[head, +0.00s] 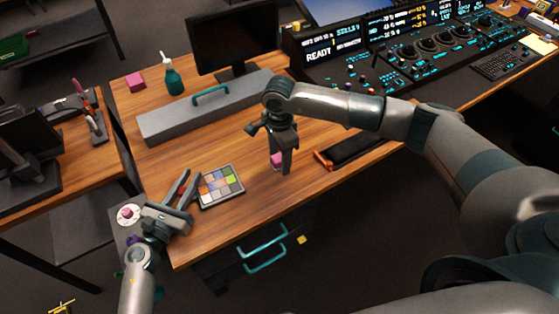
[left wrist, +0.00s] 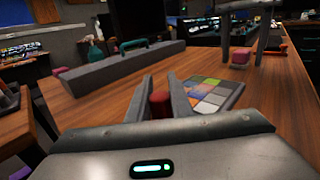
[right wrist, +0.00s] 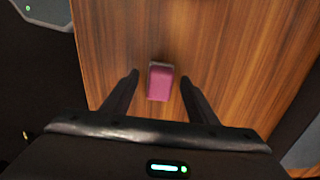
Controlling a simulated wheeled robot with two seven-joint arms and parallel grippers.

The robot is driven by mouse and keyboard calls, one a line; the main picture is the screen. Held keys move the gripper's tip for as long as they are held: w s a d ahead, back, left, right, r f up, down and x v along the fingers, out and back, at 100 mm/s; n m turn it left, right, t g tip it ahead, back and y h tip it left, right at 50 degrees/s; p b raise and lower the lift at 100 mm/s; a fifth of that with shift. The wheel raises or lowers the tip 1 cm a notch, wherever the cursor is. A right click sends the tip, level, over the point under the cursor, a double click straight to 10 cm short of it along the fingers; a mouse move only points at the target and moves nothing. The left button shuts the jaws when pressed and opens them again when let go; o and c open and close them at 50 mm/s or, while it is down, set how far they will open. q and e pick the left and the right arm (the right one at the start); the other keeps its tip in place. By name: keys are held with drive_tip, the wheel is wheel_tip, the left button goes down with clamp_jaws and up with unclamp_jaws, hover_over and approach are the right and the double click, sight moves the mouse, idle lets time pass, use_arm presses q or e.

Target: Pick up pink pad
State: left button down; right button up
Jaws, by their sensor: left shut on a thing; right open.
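A pink pad (right wrist: 161,82) with a pale grey far edge lies on the wooden desk, between the open fingers of my right gripper (right wrist: 158,82) in the right wrist view. In the head view the pink pad (head: 277,160) is partly covered by my right gripper (head: 281,170), which points straight down over it. The fingers do not appear to press on it. My left gripper (head: 187,184) is at the desk's left front, beside the colour chart. In the left wrist view a small dark red piece (left wrist: 159,103) sits between its fingers.
A colour chart (head: 220,186) lies left of the pad, and a black tray (head: 350,148) with an orange edge lies right. A long grey bar (head: 205,108) with a teal handle, a green bottle (head: 172,76) and another pink block (head: 135,82) are behind.

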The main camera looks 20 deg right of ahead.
sight(279, 157)
drive_tip(key=c, duration=1.1)
drive_tip(key=shift+r, duration=0.15)
wheel_tip(279, 157, up, 10)
drive_tip(key=shift+f, duration=0.1)
drive_tip(key=shift+o, duration=1.4)
drive_tip(key=shift+c, duration=1)
drive_tip(key=s+a, duration=0.1)
drive_tip(key=a, duration=1.4)
drive_tip(key=shift+f, duration=0.3)
